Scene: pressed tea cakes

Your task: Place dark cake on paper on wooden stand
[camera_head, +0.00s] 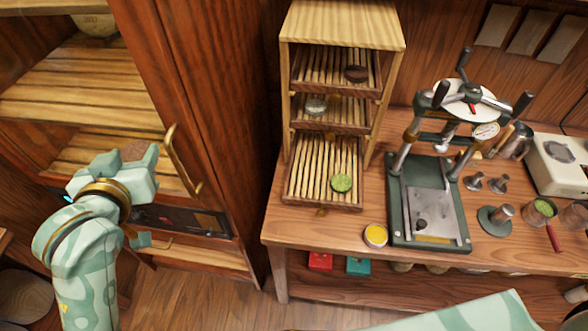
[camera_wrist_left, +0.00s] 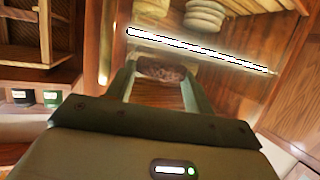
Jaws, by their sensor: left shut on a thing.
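A dark brown cake (camera_head: 134,149) is held in my left gripper (camera_head: 141,168), in front of the open cabinet at the left. In the left wrist view the same dark cake (camera_wrist_left: 163,72) sits between the two fingers, which are shut on it. The fingers hide part of it. No paper on a wooden stand can be made out in either view. My right gripper is not in view.
The cabinet (camera_head: 70,102) has slatted shelves and an open door at its right. A slatted wooden rack (camera_head: 345,22) holds a dark, a pale and a green cake. A press (camera_head: 428,205) stands on the bench. Floor is clear below the gripper.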

